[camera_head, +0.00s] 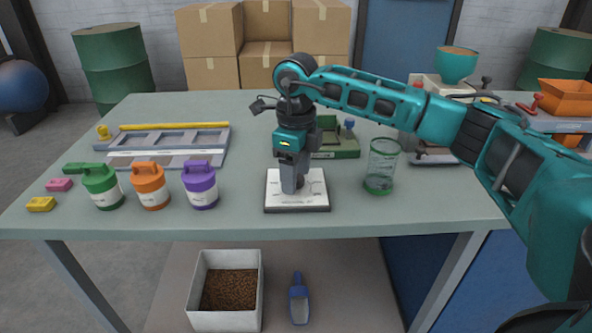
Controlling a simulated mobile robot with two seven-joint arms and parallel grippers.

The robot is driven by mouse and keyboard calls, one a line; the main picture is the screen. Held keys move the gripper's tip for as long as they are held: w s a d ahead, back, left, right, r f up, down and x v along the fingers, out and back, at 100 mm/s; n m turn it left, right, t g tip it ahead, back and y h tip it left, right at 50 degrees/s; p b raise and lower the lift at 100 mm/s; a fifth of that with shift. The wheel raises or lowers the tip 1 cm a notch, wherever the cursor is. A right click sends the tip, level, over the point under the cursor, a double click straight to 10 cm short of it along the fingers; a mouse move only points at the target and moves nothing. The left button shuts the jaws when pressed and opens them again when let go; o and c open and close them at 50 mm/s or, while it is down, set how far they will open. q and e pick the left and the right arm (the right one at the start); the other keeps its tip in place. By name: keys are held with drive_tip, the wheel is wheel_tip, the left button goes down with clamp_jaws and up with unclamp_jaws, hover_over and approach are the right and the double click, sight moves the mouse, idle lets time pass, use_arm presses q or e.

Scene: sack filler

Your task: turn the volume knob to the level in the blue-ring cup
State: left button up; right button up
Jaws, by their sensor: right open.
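A white square plate (315,201) with dark dial markings lies near the front middle of the table. My right gripper (293,184) points straight down over it, its fingers low at the plate's middle. It is open; the fingers hide most of the knob, and I cannot tell whether they touch it. The knob's pointer setting is not readable. A clear cup (383,165) with a green rim and green base stands upright to the right of the plate. It looks empty. I see no cup with a clearly blue ring. My left gripper is not in view.
Green (102,186), orange (150,186) and purple (201,185) lidded jars stand left of the plate. A grey tray (170,145) lies behind them. A green device (338,138) stands behind my gripper. A teal bowl (457,65) sits on a scale-like stand at the back right.

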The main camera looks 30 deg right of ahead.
use_arm(q)
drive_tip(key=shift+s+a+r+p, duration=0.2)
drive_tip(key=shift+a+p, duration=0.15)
drive_tip(key=shift+p, duration=0.35)
use_arm(e)
wheel_tip(320, 180, up, 13)
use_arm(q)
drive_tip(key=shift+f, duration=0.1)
use_arm(e)
drive_tip(key=shift+f, duration=0.1)
